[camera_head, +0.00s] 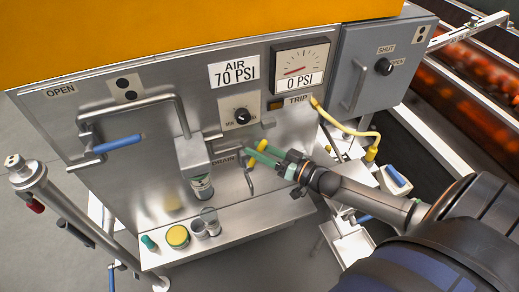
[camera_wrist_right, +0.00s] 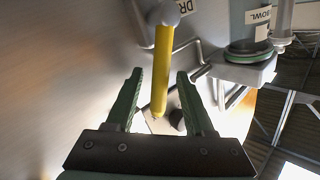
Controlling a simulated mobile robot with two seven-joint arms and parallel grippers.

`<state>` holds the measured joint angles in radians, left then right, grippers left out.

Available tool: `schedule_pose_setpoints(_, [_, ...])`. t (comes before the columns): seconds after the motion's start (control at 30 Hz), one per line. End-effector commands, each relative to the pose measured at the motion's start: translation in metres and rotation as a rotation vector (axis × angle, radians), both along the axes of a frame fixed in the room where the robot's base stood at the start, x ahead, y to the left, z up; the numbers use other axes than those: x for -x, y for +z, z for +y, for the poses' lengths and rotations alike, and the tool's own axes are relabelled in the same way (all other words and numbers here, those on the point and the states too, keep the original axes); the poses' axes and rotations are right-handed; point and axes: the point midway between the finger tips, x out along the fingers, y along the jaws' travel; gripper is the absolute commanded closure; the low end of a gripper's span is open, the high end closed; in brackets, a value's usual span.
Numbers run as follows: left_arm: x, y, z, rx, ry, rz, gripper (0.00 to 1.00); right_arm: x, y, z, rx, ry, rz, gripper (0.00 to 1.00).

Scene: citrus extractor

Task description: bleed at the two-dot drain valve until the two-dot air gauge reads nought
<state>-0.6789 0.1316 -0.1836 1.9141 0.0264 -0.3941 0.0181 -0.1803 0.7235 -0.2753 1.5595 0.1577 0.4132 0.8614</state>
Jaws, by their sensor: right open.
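The drain valve's yellow lever (camera_wrist_right: 162,65) stands between the two green fingers of my right gripper (camera_wrist_right: 158,78) in the right wrist view. The fingers are open, one on each side, with gaps to the lever. In the head view my right gripper (camera_head: 254,153) is at the panel just right of the DRAIN label (camera_head: 222,158), and a yellow bit of the lever (camera_head: 262,145) shows at its fingers. The air gauge (camera_head: 301,62) has a red needle and a readout of 0 PSI. A plate (camera_head: 127,88) on the panel bears two black dots. My left gripper is out of view.
A blue-handled OPEN lever (camera_head: 118,143) is at left, a grey SHUT/OPEN box (camera_head: 377,75) at right.

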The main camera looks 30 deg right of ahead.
Motion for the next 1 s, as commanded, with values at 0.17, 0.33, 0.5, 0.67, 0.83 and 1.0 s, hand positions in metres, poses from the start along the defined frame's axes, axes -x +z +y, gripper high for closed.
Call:
schedule_pose_setpoints(0.17, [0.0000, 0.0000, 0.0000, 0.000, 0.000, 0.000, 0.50, 0.0003, -0.0001, -0.0001, -0.001, 0.000, 0.000, 0.57])
schedule_pose_setpoints(0.33, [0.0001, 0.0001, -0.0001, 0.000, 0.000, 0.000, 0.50, 0.0004, -0.0001, -0.0001, -0.001, 0.000, 0.000, 0.76])
schedule_pose_setpoints(0.5, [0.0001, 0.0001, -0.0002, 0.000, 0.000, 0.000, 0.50, 0.0004, 0.0000, -0.0002, -0.001, 0.000, 0.000, 0.95])
schedule_pose_setpoints(0.67, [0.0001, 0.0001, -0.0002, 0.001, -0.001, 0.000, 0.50, 0.0005, -0.0001, -0.0002, -0.001, 0.000, 0.000, 1.00])
schedule_pose_setpoints(0.83, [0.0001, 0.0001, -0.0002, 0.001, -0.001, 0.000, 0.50, 0.0005, -0.0001, -0.0001, -0.001, 0.000, 0.000, 1.00])
schedule_pose_setpoints(1.0, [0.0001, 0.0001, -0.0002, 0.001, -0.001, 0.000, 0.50, 0.0005, -0.0001, -0.0001, 0.000, 0.000, 0.000, 1.00])
